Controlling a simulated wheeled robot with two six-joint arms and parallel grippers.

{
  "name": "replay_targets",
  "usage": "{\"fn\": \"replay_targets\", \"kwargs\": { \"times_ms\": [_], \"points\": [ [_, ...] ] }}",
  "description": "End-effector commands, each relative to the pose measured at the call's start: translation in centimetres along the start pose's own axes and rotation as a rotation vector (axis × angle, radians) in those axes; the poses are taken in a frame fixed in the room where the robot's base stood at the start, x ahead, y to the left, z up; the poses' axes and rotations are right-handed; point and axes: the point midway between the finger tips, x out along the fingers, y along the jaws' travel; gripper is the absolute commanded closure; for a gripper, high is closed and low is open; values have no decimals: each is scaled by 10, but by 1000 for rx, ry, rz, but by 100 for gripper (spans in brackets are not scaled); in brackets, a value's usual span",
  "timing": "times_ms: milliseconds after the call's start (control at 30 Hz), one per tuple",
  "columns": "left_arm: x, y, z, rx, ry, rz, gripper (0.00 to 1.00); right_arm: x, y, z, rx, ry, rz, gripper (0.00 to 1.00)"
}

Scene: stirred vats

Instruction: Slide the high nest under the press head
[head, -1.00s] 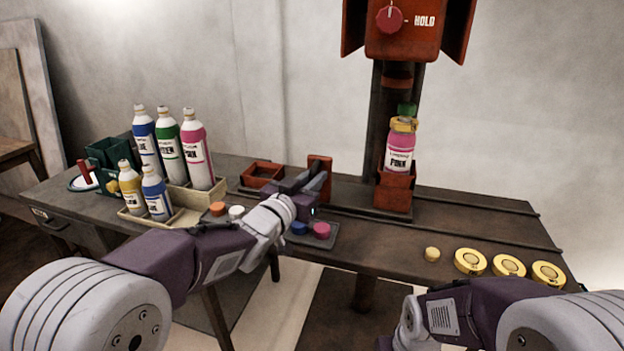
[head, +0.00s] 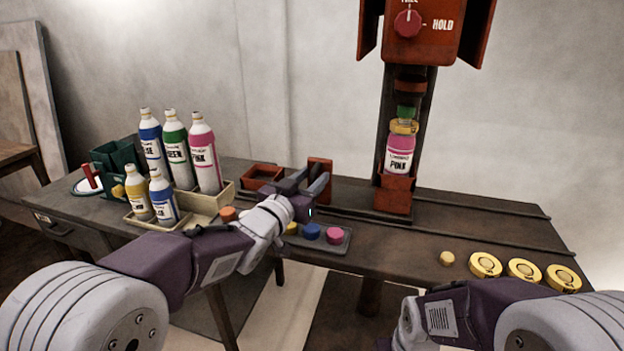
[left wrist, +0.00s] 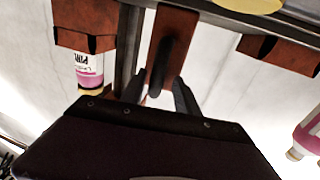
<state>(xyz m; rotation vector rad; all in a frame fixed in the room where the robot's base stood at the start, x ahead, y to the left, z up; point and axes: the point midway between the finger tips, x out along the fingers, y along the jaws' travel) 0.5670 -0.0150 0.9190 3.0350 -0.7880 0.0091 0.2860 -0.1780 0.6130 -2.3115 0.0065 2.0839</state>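The taller red-orange nest (head: 397,197), which I take for the high nest, stands on the slide below the press head (head: 408,32). A pink bottle (head: 400,155) with a yellow collar and green top stands in it, roughly in line with the press column. A shallow, empty nest (head: 262,176) is at the slide's left. Between them rises an upright orange plate (head: 320,168). My left gripper (head: 308,183) has a finger on each side of this plate. The left wrist view shows the plate (left wrist: 180,28) between the dark fingers (left wrist: 172,80). My right gripper is out of view.
Tall bottles (head: 203,155) and smaller ones stand in a cream tray (head: 226,197) at the left. A dark tray (head: 345,246) of coloured caps lies in front of my left gripper. Yellow round lids (head: 525,270) lie at the right front edge. The rails right of the press are clear.

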Motion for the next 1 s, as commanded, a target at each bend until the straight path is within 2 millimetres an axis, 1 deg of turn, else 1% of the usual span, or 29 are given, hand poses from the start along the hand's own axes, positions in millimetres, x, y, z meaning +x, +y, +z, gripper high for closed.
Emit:
{"fn": "replay_targets", "kwargs": {
  "times_ms": [133,233,500,633,767,1000],
  "points": [
    [-2,0,1,0,-4,1,63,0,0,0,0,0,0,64],
    [-13,0,0,0,-4,0,63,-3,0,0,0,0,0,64],
    [-64,-1,-2,1,-1,-2,63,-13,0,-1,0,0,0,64],
    [-83,-1,-1,1,0,-2,63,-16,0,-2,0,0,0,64],
    [-91,-1,0,-1,0,-2,63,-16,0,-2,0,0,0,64],
    [-91,-1,0,0,-1,-1,63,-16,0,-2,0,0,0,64]
  ]
}}
